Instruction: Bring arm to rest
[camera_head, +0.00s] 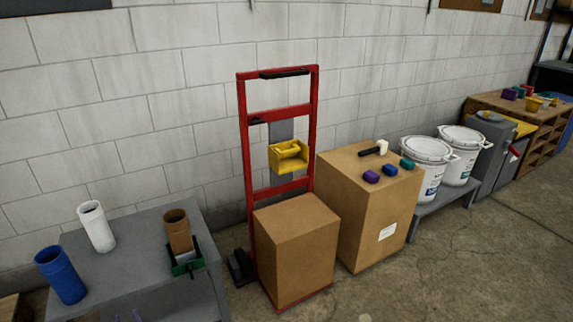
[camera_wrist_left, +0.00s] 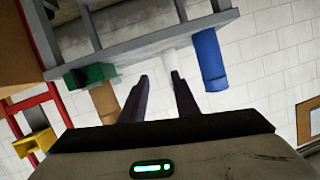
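My left gripper (camera_wrist_left: 160,75) shows in the left wrist view with its two dark fingers apart and nothing between them. On that table stand a blue tube (camera_head: 61,275), a white tube (camera_head: 96,227) and a brown tube (camera_head: 178,232) at a green holder (camera_head: 187,258). The blue tube (camera_wrist_left: 209,60) and brown tube (camera_wrist_left: 106,101) also show upside down beyond the fingers. My right gripper is in neither view.
A red hand truck (camera_head: 247,150) carries a cardboard box (camera_head: 297,255) and a yellow bin (camera_head: 288,158). A larger box (camera_head: 375,205) bears small coloured blocks and a hammer-like tool. White buckets (camera_head: 427,165) stand to the right. The floor at front right is clear.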

